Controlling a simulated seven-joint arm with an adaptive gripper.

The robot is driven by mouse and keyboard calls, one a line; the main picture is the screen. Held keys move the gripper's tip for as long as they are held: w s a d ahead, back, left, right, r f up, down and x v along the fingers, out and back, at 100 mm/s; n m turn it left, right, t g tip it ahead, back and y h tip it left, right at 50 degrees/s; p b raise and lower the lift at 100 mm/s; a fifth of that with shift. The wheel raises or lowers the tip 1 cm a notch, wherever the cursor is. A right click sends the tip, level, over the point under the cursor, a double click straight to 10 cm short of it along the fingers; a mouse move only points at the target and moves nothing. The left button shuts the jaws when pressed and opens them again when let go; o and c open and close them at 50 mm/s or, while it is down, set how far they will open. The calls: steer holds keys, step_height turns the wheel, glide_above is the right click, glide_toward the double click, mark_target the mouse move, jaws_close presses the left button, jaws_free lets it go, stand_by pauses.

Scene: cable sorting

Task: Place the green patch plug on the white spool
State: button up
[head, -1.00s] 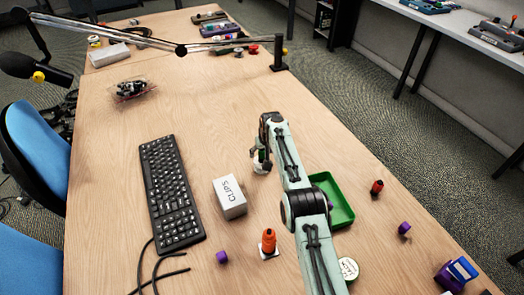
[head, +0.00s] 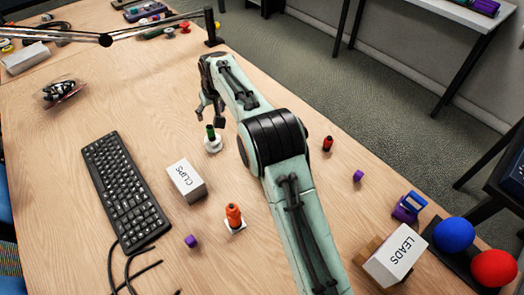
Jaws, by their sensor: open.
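The green patch plug (head: 211,131) stands upright on the white spool (head: 213,147), which sits on the table left of my arm. The plug's lower part and how deeply it sits cannot be made out. My gripper (head: 210,113) is open and empty, its fingertips just behind and above the plug's top, apparently apart from it.
A white CLIPS box (head: 186,181) and a black keyboard (head: 126,192) lie to the left. An orange plug (head: 233,214) on a white base stands nearer, with a purple piece (head: 190,241). Right of my arm are a red plug (head: 327,143) and a LEADS box (head: 395,262).

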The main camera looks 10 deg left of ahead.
steer(key=s+d+r+m+g+h, duration=0.1)
steer(key=s+d+r+m, duration=0.1)
steer(key=s+d+r, duration=0.45)
steer(key=s+d+r+m, duration=0.1)
steer(key=s+d+r, duration=0.3)
steer(key=s+d, duration=0.5)
steer(key=s+d+f+m+g, duration=0.1)
steer(key=s+d, duration=0.3)
steer(key=s, duration=0.3)
steer(key=s+d+f+m+g, duration=0.1)
steer(key=s+d, duration=0.3)
steer(key=s, duration=0.4)
steer(key=s+d+f+m+h, duration=0.1)
steer(key=s+d, duration=0.3)
steer(key=s, duration=0.4)
steer(key=shift+f+g, duration=0.15)
steer(key=shift+g, duration=0.25)
